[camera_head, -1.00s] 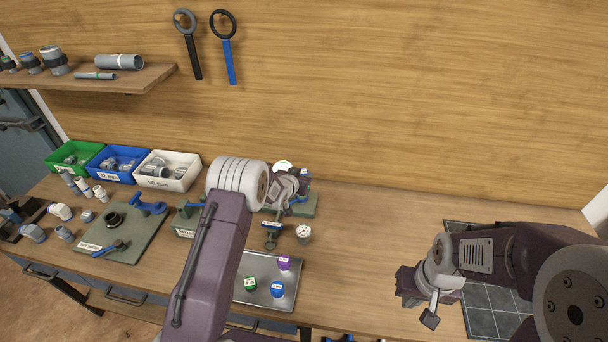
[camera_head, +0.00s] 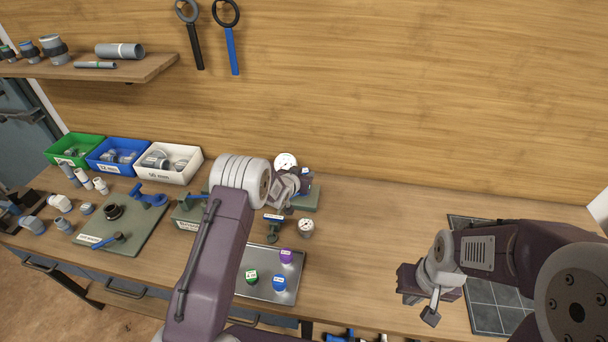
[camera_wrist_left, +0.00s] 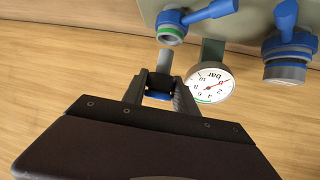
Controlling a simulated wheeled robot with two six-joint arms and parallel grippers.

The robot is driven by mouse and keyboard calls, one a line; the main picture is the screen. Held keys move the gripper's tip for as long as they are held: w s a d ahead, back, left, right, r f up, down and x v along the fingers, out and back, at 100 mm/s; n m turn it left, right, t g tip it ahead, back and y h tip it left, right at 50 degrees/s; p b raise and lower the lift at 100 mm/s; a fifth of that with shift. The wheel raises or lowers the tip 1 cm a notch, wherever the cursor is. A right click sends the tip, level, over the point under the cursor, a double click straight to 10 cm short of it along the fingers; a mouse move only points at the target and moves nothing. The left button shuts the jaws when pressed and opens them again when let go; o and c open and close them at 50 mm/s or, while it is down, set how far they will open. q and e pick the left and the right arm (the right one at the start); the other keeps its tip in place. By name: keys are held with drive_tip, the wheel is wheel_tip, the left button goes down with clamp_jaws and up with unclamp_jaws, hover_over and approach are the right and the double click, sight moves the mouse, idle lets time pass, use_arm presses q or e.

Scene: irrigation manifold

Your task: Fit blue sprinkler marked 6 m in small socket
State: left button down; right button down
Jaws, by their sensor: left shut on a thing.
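My left gripper (camera_wrist_left: 163,80) is shut on a blue sprinkler (camera_wrist_left: 158,97), whose grey stem (camera_wrist_left: 165,60) points up the picture in the left wrist view. Its marking cannot be read. Beyond the stem is a small socket with a green ring (camera_wrist_left: 172,31) under a blue valve lever; a gap seems to show between stem and socket. In the head view my left gripper (camera_head: 290,193) is at the manifold (camera_head: 307,198), partly hidden by my arm. My right gripper (camera_head: 421,297) is over the right of the bench, its fingers unclear.
A larger blue-collared socket (camera_wrist_left: 287,62) and a pressure gauge (camera_wrist_left: 212,84) are close beside the held sprinkler. A metal tray (camera_head: 262,291) carries a green, a blue and a purple cap-like piece. Bins (camera_head: 168,178) stand at the left.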

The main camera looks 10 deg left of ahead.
idle(0.4)
use_arm(q)
drive_tip(key=shift+f+b, duration=0.2)
drive_tip(key=shift+b, duration=0.15)
drive_tip(key=shift+f, duration=0.15)
drive_tip(key=shift+b, duration=0.3)
drive_tip(key=shift+f, duration=0.15)
idle(0.4)
drive_tip(key=shift+f+b, duration=0.35)
drive_tip(key=shift+b, duration=0.15)
drive_tip(key=shift+f+b, duration=0.6)
